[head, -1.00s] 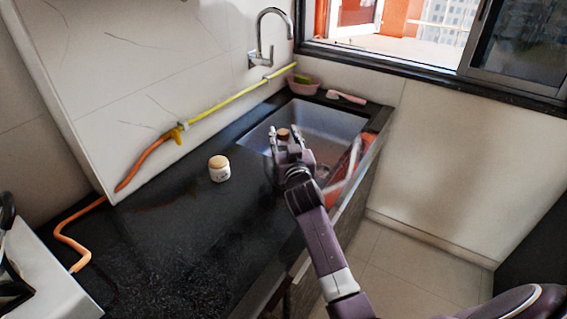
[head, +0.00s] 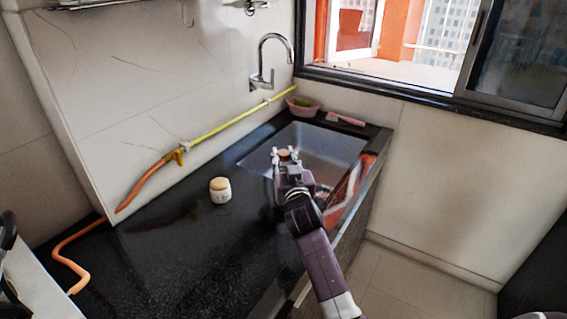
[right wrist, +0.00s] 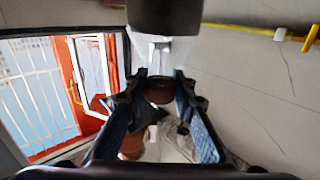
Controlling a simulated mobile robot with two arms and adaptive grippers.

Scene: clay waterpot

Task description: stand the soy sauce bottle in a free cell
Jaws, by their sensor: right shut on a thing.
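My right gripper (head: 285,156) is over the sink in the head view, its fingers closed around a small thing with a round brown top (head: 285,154). It looks to be the soy sauce bottle, but most of it is hidden by the fingers. In the right wrist view the brown part (right wrist: 159,92) shows between the fingertips of the gripper (right wrist: 160,98). No holder with cells can be made out in either view. My left gripper is not in view.
A white jar with a tan lid (head: 220,190) stands on the black counter (head: 190,245), left of my right arm. The sink (head: 325,145) has a faucet (head: 273,60) behind it. A pink bowl (head: 303,106) sits at the back corner. An orange hose (head: 72,255) lies at left.

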